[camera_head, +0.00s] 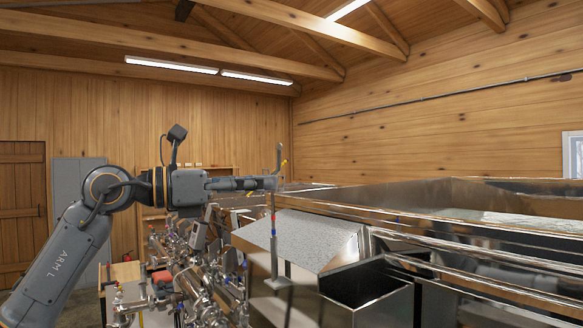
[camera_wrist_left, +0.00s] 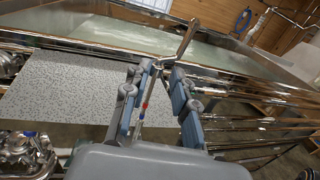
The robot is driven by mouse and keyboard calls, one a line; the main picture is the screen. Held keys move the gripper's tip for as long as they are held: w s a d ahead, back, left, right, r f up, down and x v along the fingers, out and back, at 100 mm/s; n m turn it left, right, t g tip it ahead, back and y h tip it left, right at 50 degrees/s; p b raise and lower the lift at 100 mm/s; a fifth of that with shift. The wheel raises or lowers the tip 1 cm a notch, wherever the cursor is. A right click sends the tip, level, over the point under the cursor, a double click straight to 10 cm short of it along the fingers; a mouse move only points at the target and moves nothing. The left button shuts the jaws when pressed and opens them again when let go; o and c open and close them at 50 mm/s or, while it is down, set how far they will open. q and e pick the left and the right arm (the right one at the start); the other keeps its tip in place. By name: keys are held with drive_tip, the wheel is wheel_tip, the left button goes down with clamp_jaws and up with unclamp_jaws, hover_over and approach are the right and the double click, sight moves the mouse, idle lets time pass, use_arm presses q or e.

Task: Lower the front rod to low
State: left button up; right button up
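The front rod (camera_head: 273,242) stands upright beside a metal pan, with a grey handle at its top and yellow, red and blue marks. Its lower end goes into a metal bracket (camera_head: 277,283). In the head view my left gripper (camera_head: 272,183) reaches level from the left to the rod's upper part, just below the handle. In the left wrist view the handle (camera_wrist_left: 187,37) lies just beyond the fingertips. The left gripper (camera_wrist_left: 161,71) has its fingers apart, with the rod between them; contact is not clear. My right gripper is not in view.
A speckled grey sloping panel (camera_head: 300,238) lies just right of the rod. Long metal evaporator pans (camera_head: 460,205) fill the right side. Metal pipes and valves (camera_head: 195,285) crowd below my left arm. The air above the pans is clear.

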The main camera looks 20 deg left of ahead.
use_arm(q)
drive_tip(key=x, duration=0.3)
drive_tip(key=shift+w+d+f+p, duration=0.15)
drive_tip(key=shift+w+f+p, duration=0.1)
drive_tip(key=shift+w+p, duration=0.15)
drive_tip(key=shift+s, duration=0.2)
drive_tip(key=shift+c, duration=0.4)
drive_tip(key=shift+s, duration=0.15)
drive_tip(key=c, duration=0.3)
clamp_jaws()
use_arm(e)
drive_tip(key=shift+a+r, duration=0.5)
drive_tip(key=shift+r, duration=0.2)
use_arm(q)
drive_tip(key=shift+f, duration=0.1)
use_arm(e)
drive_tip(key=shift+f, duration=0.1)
